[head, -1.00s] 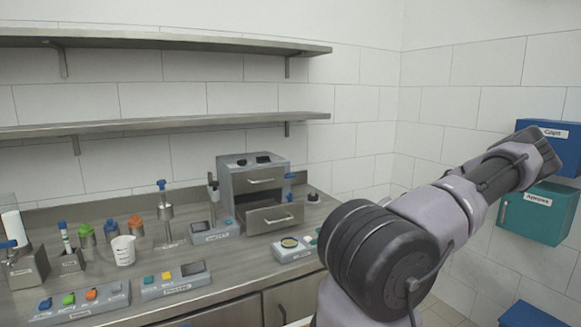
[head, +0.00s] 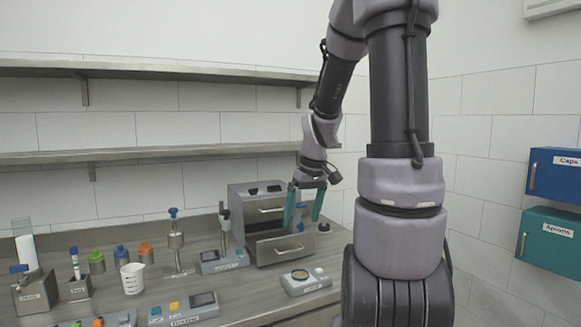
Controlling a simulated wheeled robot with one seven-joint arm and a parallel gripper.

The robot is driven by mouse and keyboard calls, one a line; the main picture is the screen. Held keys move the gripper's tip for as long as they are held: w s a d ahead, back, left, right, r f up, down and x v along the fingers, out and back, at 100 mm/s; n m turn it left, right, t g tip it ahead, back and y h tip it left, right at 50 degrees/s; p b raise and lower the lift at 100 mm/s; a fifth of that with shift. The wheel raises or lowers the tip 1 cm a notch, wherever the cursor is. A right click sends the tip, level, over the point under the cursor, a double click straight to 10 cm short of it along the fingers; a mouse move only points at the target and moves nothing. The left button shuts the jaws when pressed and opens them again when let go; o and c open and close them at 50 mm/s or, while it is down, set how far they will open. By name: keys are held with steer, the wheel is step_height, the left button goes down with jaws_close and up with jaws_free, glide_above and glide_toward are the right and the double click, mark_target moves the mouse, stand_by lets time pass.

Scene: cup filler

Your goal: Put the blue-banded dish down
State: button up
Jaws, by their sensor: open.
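My gripper (head: 302,222) hangs over the back right of the counter, in front of the grey drawer unit (head: 238,225). Its two teal fingers point down, spread apart, with nothing seen between them. A small round dish (head: 300,273) with a dark rim and a yellowish inside sits on a small pale device (head: 307,286) at the counter's front right. It is below the gripper in the picture and apart from it. Its band is too small to tell, and no other dish shows clearly.
The unit's lower drawer (head: 279,247) stands open. A white beaker (head: 132,279), several bottles and a small stand (head: 177,243) are at left. Button panels (head: 183,308) line the front edge. Blue (head: 557,173) and teal (head: 553,238) boxes hang at right.

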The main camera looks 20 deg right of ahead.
steer(key=s+a+r+m+t, duration=0.2)
steer(key=s+a+r+m, duration=0.1)
steer(key=s+r, duration=0.3)
steer(key=s+a+r+m+t+y, duration=0.1)
steer(key=s+a+r+m+t, duration=0.1)
steer(key=s+a+r, duration=0.3)
step_height(320, 180, up, 4)
steer(key=shift+s+a+m+t, duration=0.3)
steer(key=shift+s+m+t, duration=0.1)
steer(key=shift+s+m, duration=0.15)
steer(key=shift+c, duration=0.3)
